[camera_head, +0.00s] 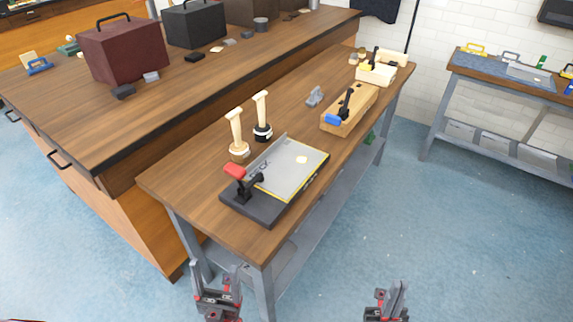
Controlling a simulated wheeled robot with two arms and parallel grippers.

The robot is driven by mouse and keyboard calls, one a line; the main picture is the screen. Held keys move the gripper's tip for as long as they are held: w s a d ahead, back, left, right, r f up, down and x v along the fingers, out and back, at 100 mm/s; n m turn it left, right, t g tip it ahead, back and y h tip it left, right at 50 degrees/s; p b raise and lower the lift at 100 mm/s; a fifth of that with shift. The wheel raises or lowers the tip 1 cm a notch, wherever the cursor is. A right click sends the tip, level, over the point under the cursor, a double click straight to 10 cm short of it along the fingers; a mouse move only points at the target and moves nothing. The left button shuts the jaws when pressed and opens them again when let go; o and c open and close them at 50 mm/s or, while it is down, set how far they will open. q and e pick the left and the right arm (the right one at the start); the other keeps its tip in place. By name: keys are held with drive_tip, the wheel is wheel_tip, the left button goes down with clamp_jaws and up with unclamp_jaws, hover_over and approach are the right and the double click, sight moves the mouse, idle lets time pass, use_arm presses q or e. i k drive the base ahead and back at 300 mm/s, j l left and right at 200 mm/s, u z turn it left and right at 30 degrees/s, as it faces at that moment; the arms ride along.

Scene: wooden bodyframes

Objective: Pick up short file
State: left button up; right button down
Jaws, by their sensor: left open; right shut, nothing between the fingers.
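No thing that I can surely name as the short file shows in the head view. Two upright tools with pale wooden handles stand on the narrow wooden bench (180,182): one with a white base (237,132) and one with a black base (262,117). I cannot tell whether either is a file. My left gripper (217,275) is open and empty at the bottom, in front of the bench's near end. My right gripper (391,290) is shut and empty at the lower right, over the floor. Both are well apart from the tools.
A black-based clamping plate (290,168) with a red-handled lever (236,172) lies near the bench's front. Farther back are a grey block (315,96) and a wooden plane-like tool (350,110). A maroon case (123,50) stands on the larger counter behind. Floor at right is clear.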

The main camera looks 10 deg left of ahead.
sight(316, 98)
drive_tip(key=k+j+u, duration=0.2)
drive_tip(key=k, duration=0.45)
drive_tip(key=i+l+u, duration=0.1)
drive_tip(key=u, duration=0.3)
drive_tip(key=l+u, duration=0.2)
drive_tip(key=u, duration=0.15)
drive_tip(key=l+u, duration=0.2)
drive_tip(key=u, duration=0.2)
drive_tip(key=i+l+u, duration=0.1)
drive_tip(key=u, duration=0.25)
drive_tip(key=l, duration=1.25)
drive_tip(key=i+l, duration=0.15)
drive_tip(key=l, duration=2.35)
drive_tip(key=i, duration=0.05)
